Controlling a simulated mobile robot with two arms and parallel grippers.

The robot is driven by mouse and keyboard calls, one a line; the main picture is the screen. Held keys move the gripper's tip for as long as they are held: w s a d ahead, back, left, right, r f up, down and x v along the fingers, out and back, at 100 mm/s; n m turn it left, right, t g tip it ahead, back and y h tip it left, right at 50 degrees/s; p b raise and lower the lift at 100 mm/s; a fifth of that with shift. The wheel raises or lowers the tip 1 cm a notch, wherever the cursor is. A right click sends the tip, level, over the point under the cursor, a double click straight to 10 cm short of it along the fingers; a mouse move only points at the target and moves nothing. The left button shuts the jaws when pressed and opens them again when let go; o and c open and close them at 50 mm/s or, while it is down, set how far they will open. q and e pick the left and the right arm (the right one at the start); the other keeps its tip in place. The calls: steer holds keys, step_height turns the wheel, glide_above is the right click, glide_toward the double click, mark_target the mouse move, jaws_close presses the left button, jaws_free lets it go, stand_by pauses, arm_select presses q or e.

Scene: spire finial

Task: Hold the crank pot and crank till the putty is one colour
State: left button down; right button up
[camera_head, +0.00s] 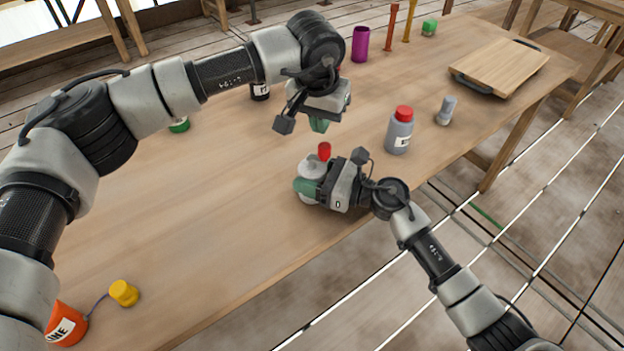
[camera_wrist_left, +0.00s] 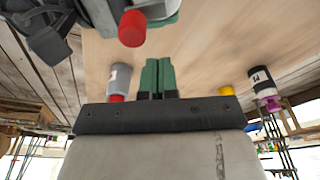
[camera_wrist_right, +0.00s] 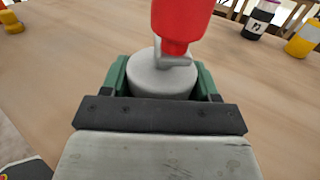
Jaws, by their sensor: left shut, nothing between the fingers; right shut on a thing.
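The crank pot (camera_head: 311,166) is a grey, lidded pot with a red crank knob (camera_head: 324,150) on top. It stands upright near the table's front edge. My right gripper (camera_head: 312,188) is shut around the pot's body, with a green finger on each side in the right wrist view (camera_wrist_right: 160,82). The red knob (camera_wrist_right: 180,22) rises on a grey crank arm there. My left gripper (camera_head: 318,124) is shut and empty, above and behind the pot, apart from the knob. Its green fingertips (camera_wrist_left: 158,78) touch each other in the left wrist view. The putty is hidden inside the pot.
A grey bottle with a red cap (camera_head: 400,132) stands right of the pot, with a small grey object (camera_head: 446,110) beyond. A cutting board (camera_head: 502,66) lies at the far right. An orange container (camera_head: 66,325) and yellow cap (camera_head: 124,293) are at front left. The table's left middle is clear.

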mark_target(327, 142)
arm_select(q)
steer(key=shift+f, duration=0.2)
stand_by(0.4)
steer(key=shift+f, duration=1.35)
steer(key=shift+s, duration=0.2)
steer(key=shift+s+d, duration=0.15)
steer(key=shift+s, duration=0.2)
steer(key=shift+s+d, duration=0.3)
steer(key=shift+s, duration=0.3)
stand_by(0.3)
steer(key=shift+s+d, duration=0.15)
steer(key=shift+s, duration=0.15)
steer(key=shift+w+d+r, duration=0.1)
steer(key=shift+w, duration=0.2)
stand_by(0.3)
step_height(327, 142, up, 7)
stand_by(0.8)
